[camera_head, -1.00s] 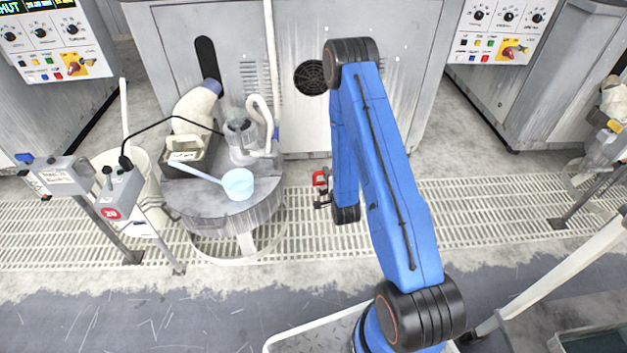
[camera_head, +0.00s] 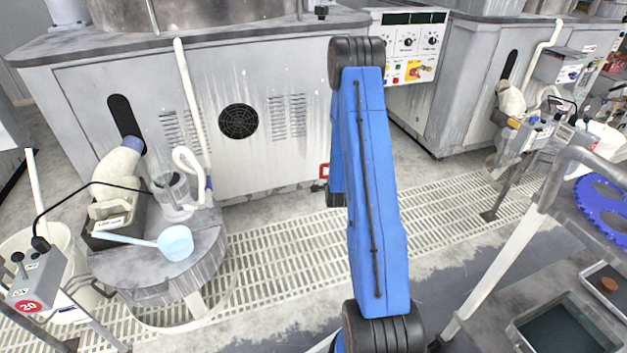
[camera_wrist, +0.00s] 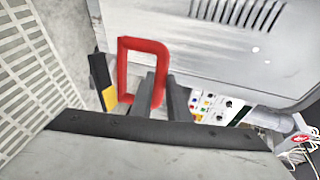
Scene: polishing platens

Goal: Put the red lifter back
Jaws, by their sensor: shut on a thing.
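The red lifter shows in the wrist view as a red rectangular loop handle (camera_wrist: 123,72). My gripper (camera_wrist: 157,88) is shut on it, with the dark fingers across the loop's right side. A yellow and black piece (camera_wrist: 101,75) shows beside the loop; I cannot tell whether it belongs to the lifter. In the head view only a small red edge of the lifter (camera_head: 323,171) shows to the left of my arm, in front of the grey machine. The rest of it and my gripper are hidden behind my arm there.
A grey machine cabinet (camera_head: 270,150) stands behind my arm, with a control panel (camera_head: 408,48) at its right. A round stand (camera_head: 205,262) with a light blue scoop (camera_head: 175,243) is at left. A rail (camera_head: 500,270) and blue perforated disc (camera_head: 603,205) are at right. Slatted floor lies between.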

